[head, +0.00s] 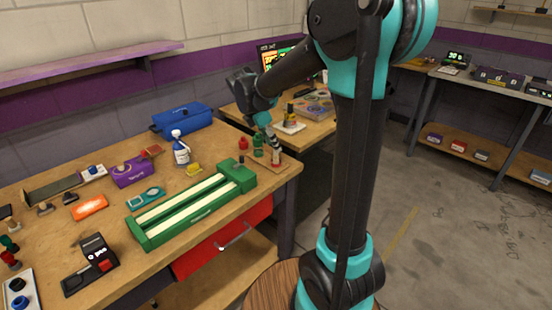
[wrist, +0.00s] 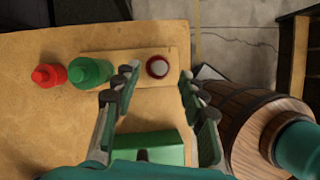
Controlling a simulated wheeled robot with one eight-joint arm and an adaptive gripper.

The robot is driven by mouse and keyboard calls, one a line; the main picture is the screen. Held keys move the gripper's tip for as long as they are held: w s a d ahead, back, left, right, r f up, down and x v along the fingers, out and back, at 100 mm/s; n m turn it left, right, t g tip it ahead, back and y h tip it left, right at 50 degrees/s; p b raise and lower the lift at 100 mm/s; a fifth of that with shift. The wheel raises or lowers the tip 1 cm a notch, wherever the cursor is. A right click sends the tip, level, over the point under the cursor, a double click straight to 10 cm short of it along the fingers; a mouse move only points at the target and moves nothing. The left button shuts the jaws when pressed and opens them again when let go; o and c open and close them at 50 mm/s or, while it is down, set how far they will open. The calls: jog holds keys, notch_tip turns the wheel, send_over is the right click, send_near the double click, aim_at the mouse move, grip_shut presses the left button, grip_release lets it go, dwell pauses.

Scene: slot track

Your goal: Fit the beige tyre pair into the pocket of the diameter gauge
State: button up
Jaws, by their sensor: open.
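My gripper (wrist: 158,86) is open and empty in the wrist view, its fingers apart above the bench's right end. In the head view it hangs pointing down (head: 272,142) over a small wooden board (head: 262,166). A small round piece with a pale top and red rim (wrist: 157,67) sits on that board, beyond the fingertips; the head view shows it as a small pale upright piece (head: 276,158). I cannot tell whether it is the beige tyre pair. I cannot tell which device is the diameter gauge.
A long green fixture with cream rails (head: 150,238) lies along the bench front. A red bottle (wrist: 48,76) and green bottle (wrist: 91,72) stand left of the fingers. A black device (head: 88,262) and teal device (head: 146,198) stand farther left. A barrel (wrist: 250,125) stands beyond the edge.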

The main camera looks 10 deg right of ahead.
aim_at(276, 157)
jog(key=shift+x, duration=1.35)
jog(key=shift+c, duration=0.5)
grip_shut()
